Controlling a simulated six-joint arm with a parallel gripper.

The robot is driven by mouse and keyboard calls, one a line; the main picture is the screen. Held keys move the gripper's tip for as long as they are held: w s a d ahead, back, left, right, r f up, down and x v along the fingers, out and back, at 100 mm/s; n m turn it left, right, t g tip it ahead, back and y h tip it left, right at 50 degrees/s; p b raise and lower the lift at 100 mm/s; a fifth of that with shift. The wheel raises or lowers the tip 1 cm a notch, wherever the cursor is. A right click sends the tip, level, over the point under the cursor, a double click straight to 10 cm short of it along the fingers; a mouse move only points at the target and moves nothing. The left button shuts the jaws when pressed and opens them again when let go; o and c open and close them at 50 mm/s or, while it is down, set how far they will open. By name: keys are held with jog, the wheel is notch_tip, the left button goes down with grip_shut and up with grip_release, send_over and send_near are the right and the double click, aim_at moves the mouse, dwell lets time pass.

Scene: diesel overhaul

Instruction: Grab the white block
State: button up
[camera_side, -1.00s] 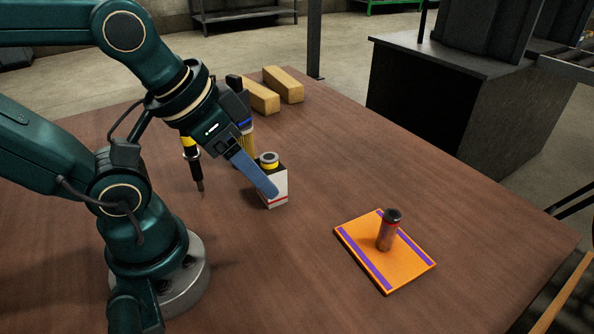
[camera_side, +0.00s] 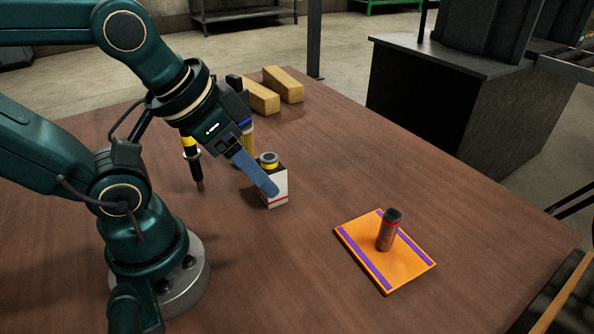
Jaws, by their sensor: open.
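The white block (camera_side: 279,193) stands upright on the brown table, with a red stripe low on its side and a yellow and grey round top. My gripper (camera_side: 262,184) is open, with its blue finger slanting down across the left face of the block. Only one finger shows clearly; the other is hidden. I cannot tell whether the finger touches the block.
An orange mat with purple stripes (camera_side: 408,278) lies to the right, with a dark red cylinder (camera_side: 388,231) standing on it. Two tan blocks (camera_side: 283,85) lie at the back. A yellow item (camera_side: 247,150) stands behind my gripper. The right front of the table (camera_side: 480,230) is clear.

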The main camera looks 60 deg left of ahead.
jog(key=o, duration=0.5)
jog(key=m+g+y, duration=0.6)
jog(key=m+y, duration=0.5)
jog(key=m, duration=0.4)
send_over(277, 176)
jog(key=f, duration=0.5)
jog(key=shift+s+f, duration=0.2)
jog(key=shift+f, duration=0.05)
jog(key=f+m, duration=0.1)
jog(key=d+f+y, duration=0.1)
jog(key=f+m, duration=0.1)
jog(key=f, duration=0.1)
jog(key=shift+w+d+f+m+y, duration=0.1)
jog(key=shift+w+d+m+y, duration=0.05)
jog(key=shift+w+m+y, duration=0.2)
jog(key=shift+s+f, duration=0.1)
jog(key=shift+f, duration=0.3)
jog(key=shift+x, duration=2.35)
